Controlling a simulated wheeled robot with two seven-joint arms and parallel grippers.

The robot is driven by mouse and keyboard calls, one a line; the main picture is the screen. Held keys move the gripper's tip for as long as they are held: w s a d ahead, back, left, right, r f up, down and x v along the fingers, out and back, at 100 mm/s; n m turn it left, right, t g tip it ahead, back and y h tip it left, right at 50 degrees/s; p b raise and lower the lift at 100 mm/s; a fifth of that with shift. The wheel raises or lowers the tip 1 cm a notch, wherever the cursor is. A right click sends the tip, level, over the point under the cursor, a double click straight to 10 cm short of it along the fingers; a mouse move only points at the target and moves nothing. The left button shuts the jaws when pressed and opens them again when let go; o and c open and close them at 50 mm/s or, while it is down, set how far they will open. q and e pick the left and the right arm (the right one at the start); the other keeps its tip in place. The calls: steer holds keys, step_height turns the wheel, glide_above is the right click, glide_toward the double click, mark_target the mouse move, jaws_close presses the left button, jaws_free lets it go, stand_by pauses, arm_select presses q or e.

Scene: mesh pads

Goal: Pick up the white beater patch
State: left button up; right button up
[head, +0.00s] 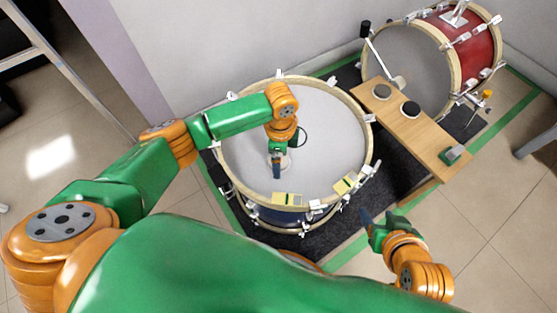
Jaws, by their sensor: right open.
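A pale round patch (287,162), likely the white beater patch, lies on the white head of the large drum (325,125). My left gripper (277,172) points down over this patch and hides part of it. I cannot tell whether its fingers touch the patch or how far apart they are. My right gripper (380,215) is open and empty, beyond the drum's lower right edge, over the dark mat.
A thin black ring (304,136) shows on the drumhead by my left wrist. Yellow pads (287,199) (345,183) sit at the near rim. A red drum (475,40) stands behind.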

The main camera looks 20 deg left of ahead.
arm_select(q)
steer(key=c, duration=1.5)
